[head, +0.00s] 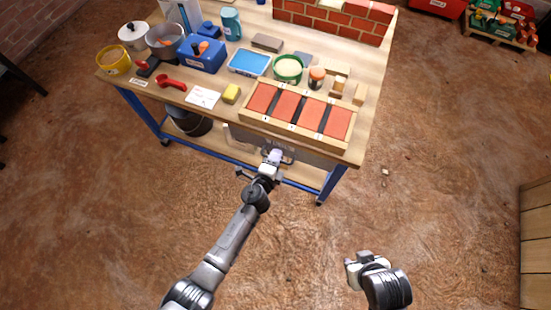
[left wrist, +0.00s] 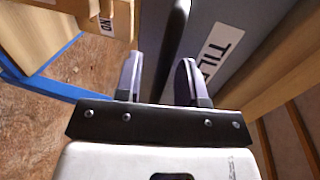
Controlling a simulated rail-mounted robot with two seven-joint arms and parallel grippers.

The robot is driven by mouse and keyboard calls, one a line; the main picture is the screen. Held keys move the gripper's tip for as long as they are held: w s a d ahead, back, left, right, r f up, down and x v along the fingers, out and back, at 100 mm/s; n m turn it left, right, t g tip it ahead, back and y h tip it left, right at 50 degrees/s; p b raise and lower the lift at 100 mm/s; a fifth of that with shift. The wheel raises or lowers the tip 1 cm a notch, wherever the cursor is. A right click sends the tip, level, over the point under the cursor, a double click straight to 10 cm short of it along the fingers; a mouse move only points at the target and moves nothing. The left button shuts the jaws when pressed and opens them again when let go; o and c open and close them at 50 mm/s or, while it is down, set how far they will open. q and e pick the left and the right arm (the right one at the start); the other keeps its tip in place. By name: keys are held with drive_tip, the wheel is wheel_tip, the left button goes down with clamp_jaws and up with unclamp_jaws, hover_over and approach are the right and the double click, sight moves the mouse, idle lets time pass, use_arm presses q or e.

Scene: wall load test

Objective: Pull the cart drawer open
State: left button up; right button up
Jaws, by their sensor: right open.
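The cart (head: 335,150) has a wooden top and a blue frame. Its grey drawer front (head: 300,153) is under the near edge of the top and looks closed. The drawer also shows in the left wrist view (left wrist: 215,22), with a label partly reading "TIL". My left gripper (head: 273,154) is at the drawer front. In the left wrist view its fingers (left wrist: 158,78) are apart, with the dark bar handle (left wrist: 172,38) between them; visible gaps seem to remain beside the bar. My right gripper (head: 352,266) is open and empty above the floor, away from the cart.
On the cart top are a wooden tray (head: 346,148) of red tiles, a yellow sponge (head: 231,94), a blue toolbox (head: 203,55) and pots. A dark bucket (head: 192,124) is below. Wooden boards (head: 536,240) stand at right. The floor before the cart is clear.

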use_arm(q)
drive_tip(key=shift+c, duration=0.2)
clamp_jaws()
idle(0.4)
